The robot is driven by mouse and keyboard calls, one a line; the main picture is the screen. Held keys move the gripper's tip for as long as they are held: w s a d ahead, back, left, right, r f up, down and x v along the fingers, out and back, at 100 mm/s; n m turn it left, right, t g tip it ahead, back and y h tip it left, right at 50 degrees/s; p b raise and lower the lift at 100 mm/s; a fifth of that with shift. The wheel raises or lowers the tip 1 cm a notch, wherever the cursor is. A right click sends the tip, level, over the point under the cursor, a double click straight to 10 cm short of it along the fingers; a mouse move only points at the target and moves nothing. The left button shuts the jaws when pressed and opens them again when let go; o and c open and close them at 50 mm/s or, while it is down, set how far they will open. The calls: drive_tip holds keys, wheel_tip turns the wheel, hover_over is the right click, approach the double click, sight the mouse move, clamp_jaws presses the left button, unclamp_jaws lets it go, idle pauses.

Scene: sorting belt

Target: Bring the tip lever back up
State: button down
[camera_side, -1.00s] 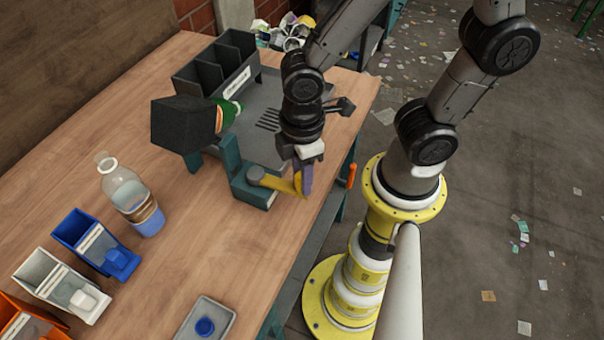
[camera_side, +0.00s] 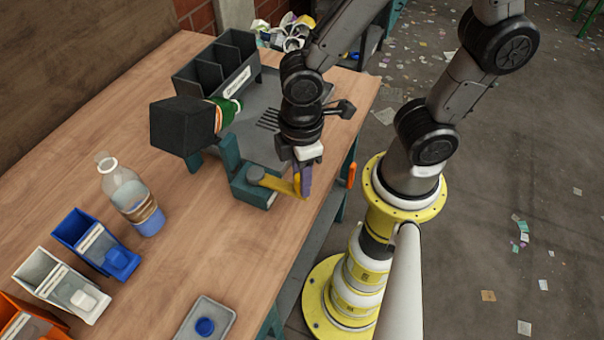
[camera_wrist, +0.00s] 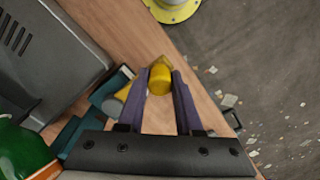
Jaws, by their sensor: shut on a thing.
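The yellow tip lever (camera_side: 278,184) lies low and nearly level, reaching right from its teal base (camera_side: 252,194) at the near edge of the grey sorting plate. My gripper (camera_side: 303,182) is shut on the lever's end. In the wrist view the lever's yellow end (camera_wrist: 160,80) sits between the two purple fingers of my gripper (camera_wrist: 161,72). The black tipping box (camera_side: 182,126) hangs tilted at the plate's left side. A green bottle (camera_side: 226,112) lies at its mouth, partly hidden.
A dark bin with compartments (camera_side: 190,86) stands behind the plate. A clear bottle (camera_side: 130,196) stands on the table, with blue, white and orange bins at left. A grey tray (camera_side: 190,326) with a blue cap is at the front. The table between is clear.

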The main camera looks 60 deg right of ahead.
drive_tip(key=w+a+m, duration=1)
drive_tip(key=m, duration=0.8)
drive_tip(key=shift+w+a+m, duration=0.15)
drive_tip(key=shift+a+m, duration=0.05)
drive_tip(key=shift+m, duration=0.1)
drive_tip(key=shift+w+r, duration=0.1)
idle(0.4)
drive_tip(key=c, duration=0.8)
unclamp_jaws()
drive_tip(key=shift+o, duration=1.2)
